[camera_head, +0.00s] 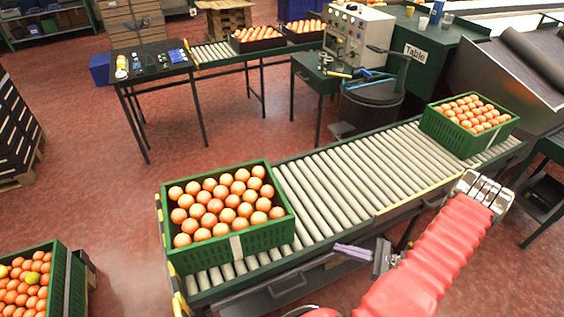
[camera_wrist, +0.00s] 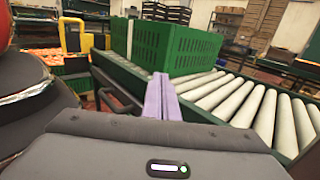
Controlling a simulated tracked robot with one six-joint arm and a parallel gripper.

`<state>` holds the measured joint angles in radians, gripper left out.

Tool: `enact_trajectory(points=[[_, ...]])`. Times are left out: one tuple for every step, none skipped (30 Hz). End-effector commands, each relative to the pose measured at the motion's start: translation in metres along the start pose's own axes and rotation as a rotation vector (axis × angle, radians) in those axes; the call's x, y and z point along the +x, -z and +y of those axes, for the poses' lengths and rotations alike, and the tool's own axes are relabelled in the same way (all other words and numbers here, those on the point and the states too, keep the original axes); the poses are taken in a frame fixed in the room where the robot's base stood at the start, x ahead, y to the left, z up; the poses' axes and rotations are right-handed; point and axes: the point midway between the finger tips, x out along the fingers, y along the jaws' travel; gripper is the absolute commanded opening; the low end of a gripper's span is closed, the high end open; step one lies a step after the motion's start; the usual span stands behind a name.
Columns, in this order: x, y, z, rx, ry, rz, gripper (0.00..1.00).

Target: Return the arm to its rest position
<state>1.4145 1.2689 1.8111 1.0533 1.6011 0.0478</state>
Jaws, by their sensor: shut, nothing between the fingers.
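My red-sleeved arm comes in from the bottom right of the head view. My gripper (camera_head: 352,252), with pale purple fingers, is at the near edge of the roller conveyor (camera_head: 340,180), low beside its side rail. The fingers are pressed together with nothing between them. In the wrist view the gripper (camera_wrist: 161,98) points along the conveyor's side toward a green crate (camera_wrist: 185,48). That crate of oranges (camera_head: 265,238) stands on the conveyor's left end in the head view, left of the gripper and apart from it.
A second green crate of oranges (camera_head: 445,137) sits on the conveyor's right end. Another crate (camera_head: 58,275) stands at the lower left. A dark table (camera_head: 150,62) and a control box (camera_head: 358,38) are at the back. Red floor (camera_head: 100,190) is clear at left.

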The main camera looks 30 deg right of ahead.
Motion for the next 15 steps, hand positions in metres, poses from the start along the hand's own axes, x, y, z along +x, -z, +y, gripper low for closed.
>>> enact_trajectory(points=[[0.000, 0.000, 0.000, 0.000, 0.000, 0.000, 0.00], [0.000, 0.000, 0.000, 0.000, 0.000, 0.000, 0.00], [0.000, 0.000, 0.000, 0.000, 0.000, 0.000, 0.00], [0.000, 0.000, 0.000, -0.001, 0.000, 0.000, 0.00], [0.000, 0.000, 0.000, -0.001, 0.000, 0.001, 0.00], [0.000, 0.001, 0.000, -0.002, 0.000, 0.006, 0.00], [0.000, 0.003, 0.000, -0.002, 0.000, 0.011, 0.00], [0.000, 0.004, 0.001, -0.003, -0.003, 0.017, 0.00], [0.000, 0.007, 0.003, -0.004, -0.011, 0.030, 0.00], [0.000, 0.011, 0.006, -0.003, -0.022, 0.042, 0.00], [0.001, 0.014, 0.011, -0.001, -0.034, 0.053, 0.00], [0.002, 0.018, 0.019, 0.004, -0.054, 0.068, 0.00], [0.003, 0.021, 0.025, 0.009, -0.070, 0.078, 0.00], [0.004, 0.024, 0.033, 0.014, -0.088, 0.089, 0.00], [0.005, 0.026, 0.042, 0.016, -0.113, 0.106, 0.00]])
